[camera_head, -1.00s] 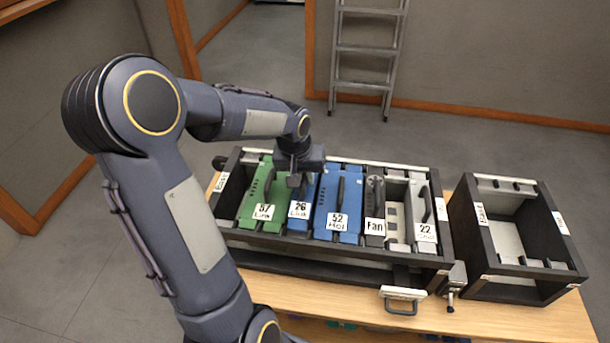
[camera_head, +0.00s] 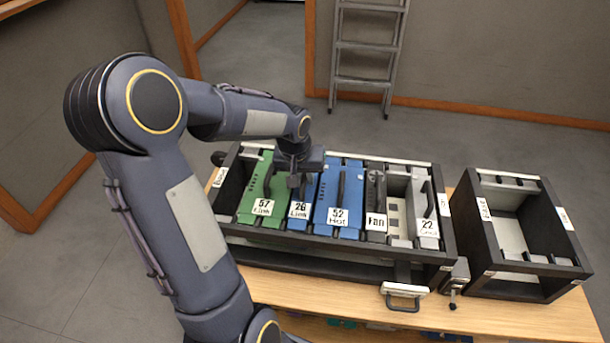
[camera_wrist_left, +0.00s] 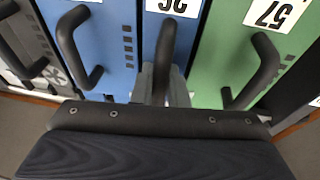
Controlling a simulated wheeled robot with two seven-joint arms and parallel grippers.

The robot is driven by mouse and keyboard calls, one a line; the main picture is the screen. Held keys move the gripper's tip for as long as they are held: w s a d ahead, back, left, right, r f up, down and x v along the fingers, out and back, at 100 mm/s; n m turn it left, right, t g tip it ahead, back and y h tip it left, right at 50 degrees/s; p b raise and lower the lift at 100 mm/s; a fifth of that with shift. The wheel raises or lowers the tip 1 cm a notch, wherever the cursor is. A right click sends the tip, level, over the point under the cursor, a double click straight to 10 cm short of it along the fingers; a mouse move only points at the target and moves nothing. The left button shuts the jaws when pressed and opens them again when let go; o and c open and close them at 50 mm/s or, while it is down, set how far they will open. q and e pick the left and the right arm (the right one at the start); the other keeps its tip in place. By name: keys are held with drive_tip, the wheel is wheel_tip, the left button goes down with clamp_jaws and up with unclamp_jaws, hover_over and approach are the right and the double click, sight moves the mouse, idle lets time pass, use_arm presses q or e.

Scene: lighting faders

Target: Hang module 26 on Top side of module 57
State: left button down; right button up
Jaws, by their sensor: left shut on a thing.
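Module 26 (camera_head: 298,211) is a narrow blue module with a white label, standing in the dark rack between green module 57 (camera_head: 247,210) on its left and wider blue module 52. My left gripper (camera_head: 297,180) is over module 26 and shut on its black handle. In the left wrist view the handle of module 26 (camera_wrist_left: 165,60) runs down into the grip, and green module 57 (camera_wrist_left: 225,60) stands to its right with its own handle free. The gripper hides the far part of module 26. My right gripper is not in view.
Module 52 (camera_head: 338,205), the Fan module (camera_head: 376,222) and module 22 (camera_head: 427,228) share the rack, with a gap between the last two. A second dark box (camera_head: 490,225) stands at the right on the wooden table (camera_head: 520,318). Module 52's handle (camera_wrist_left: 72,45) is close beside the grip.

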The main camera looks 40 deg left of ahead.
use_arm(q)
drive_tip(key=shift+f, duration=0.25)
drive_tip(key=c, duration=1.3)
unclamp_jaws()
drive_tip(key=shift+c, duration=0.2)
drive_tip(key=w+p+v, duration=0.1)
drive_tip(key=p+v, duration=0.5)
drive_tip(key=v, duration=0.8)
drive_tip(key=shift+w+r, duration=0.3)
drive_tip(key=shift+r, duration=0.2)
